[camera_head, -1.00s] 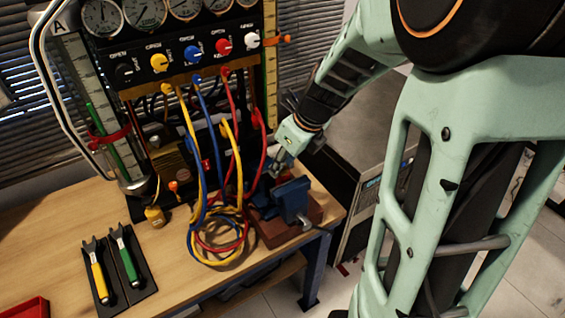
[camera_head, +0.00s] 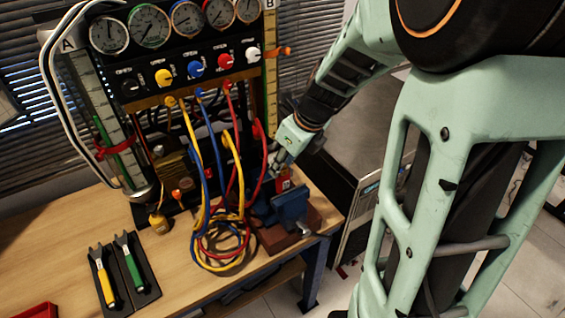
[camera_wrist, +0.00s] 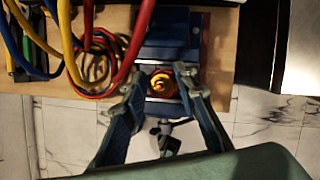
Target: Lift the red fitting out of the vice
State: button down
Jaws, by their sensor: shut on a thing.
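The red fitting (camera_head: 283,184) shows above the blue vice (camera_head: 291,204) at the bench's right end. In the wrist view the fitting (camera_wrist: 163,85), with a yellow-orange ring-shaped top, is between my fingers, over the vice (camera_wrist: 168,30). My gripper (camera_head: 281,171) points down from above, shut on the fitting, one finger on each side in the wrist view (camera_wrist: 160,76). I cannot tell whether the fitting's lower end is still between the vice jaws.
Yellow, blue and red hoses (camera_head: 222,200) hang from the gauge panel (camera_head: 190,70) and coil close left of the vice. Two fork-ended tools (camera_head: 118,270) lie in dark holders at the bench's front left.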

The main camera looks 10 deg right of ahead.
jog(key=shift+r+p, duration=2.3)
jog(key=shift+r, duration=0.2)
